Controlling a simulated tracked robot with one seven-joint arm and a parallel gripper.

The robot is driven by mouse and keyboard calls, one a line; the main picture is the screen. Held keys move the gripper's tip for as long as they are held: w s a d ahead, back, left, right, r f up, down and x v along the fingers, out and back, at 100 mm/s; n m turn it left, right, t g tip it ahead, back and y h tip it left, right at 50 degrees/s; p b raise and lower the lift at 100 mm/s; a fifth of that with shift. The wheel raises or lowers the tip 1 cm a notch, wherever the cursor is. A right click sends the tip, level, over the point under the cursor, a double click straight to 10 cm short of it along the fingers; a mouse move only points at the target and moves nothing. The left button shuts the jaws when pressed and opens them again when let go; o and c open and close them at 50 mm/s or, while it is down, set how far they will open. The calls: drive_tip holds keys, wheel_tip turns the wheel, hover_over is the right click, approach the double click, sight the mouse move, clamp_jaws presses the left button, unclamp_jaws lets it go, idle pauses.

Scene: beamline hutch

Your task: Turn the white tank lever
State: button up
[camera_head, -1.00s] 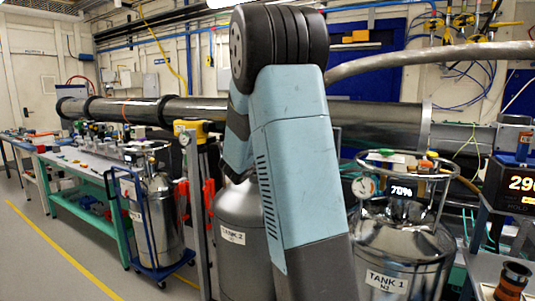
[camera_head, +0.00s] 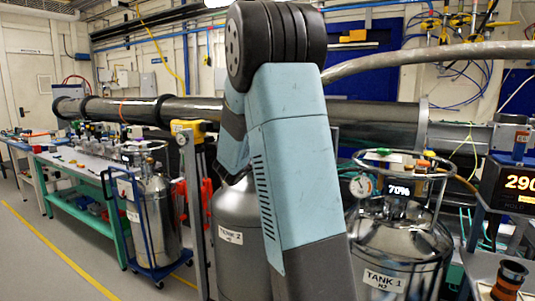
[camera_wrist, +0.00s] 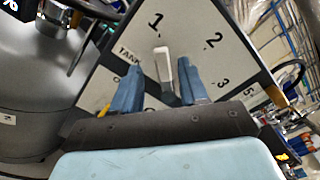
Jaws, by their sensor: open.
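In the wrist view a white lever (camera_wrist: 165,72) stands out from a pale, dark-edged dial panel (camera_wrist: 205,62) marked TANK with numbers around it. The lever's upper end lies just below the printed 1, with 2 and 3 to its right. My gripper (camera_wrist: 160,68) is open, with one blue finger on each side of the lever. The right finger looks closer to the lever than the left one; I cannot tell whether either touches it. The lever's lower part runs down behind the gripper's dark body. In the head view my arm stands in front and neither lever nor gripper shows.
A steel tank labelled TANK 1 (camera_head: 410,250) with a ring rail and a 70% readout stands right of my arm. TANK 2 (camera_head: 238,260) stands behind it. A grey vessel (camera_wrist: 40,85) fills the left of the wrist view. Free floor (camera_head: 30,270) lies at the left.

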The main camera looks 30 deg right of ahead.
drive_tip(key=v, duration=1.2)
drive_tip(key=shift+a, duration=0.35)
drive_tip(key=shift+s, duration=0.1)
drive_tip(key=s+f+m+g+y, duration=0.2)
drive_tip(key=s+m+g+y, duration=0.4)
drive_tip(key=s+m, duration=1.15)
drive_tip(key=s+a+m+t+y, duration=0.2)
drive_tip(key=s+a+m+y, duration=0.7)
drive_tip(key=s+a+m, duration=0.3)
drive_tip(key=a+m, duration=0.3)
drive_tip(key=m, duration=0.1)
drive_tip(key=shift+a+f+t+y, duration=0.3)
drive_tip(key=shift+f+t+y, duration=0.05)
drive_tip(key=shift+t+y, duration=0.05)
drive_tip(key=shift+m, duration=0.25)
